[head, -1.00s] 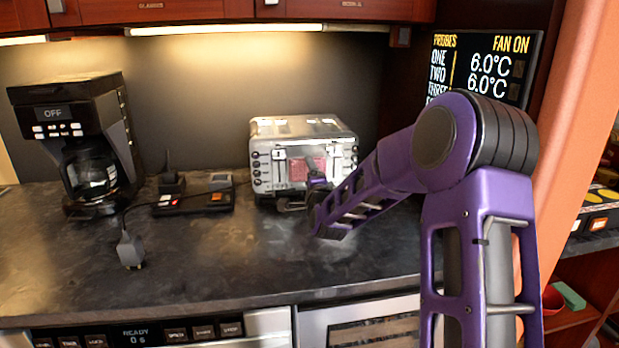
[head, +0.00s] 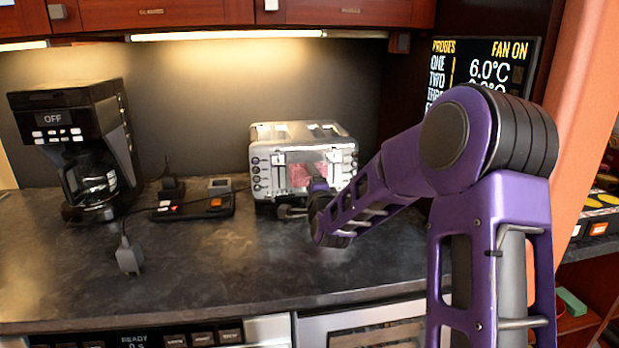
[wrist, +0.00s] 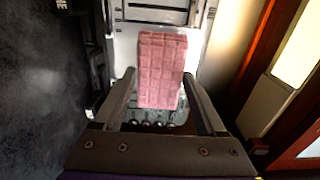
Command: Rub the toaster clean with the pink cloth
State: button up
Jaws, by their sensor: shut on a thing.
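The silver toaster (head: 343,178) stands on the dark counter against the back wall, with slots on top and knobs on its front. The pink cloth (head: 302,174) is in front of the toaster's front face. In the wrist view the cloth (wrist: 161,62) is a quilted pink rectangle between my fingers, reaching past their tips over the pale toaster (wrist: 125,45). My gripper (wrist: 159,88) is shut on the cloth. In the head view my arm partly hides the gripper, and the cloth covers part of the toaster front. Exact contact between cloth and toaster is hard to tell.
A black coffee maker (head: 75,130) stands at the left. The front middle of the counter is clear. A display screen (head: 490,65) is at the right.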

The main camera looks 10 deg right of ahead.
jog(key=s, duration=0.5)
dwell(0.7)
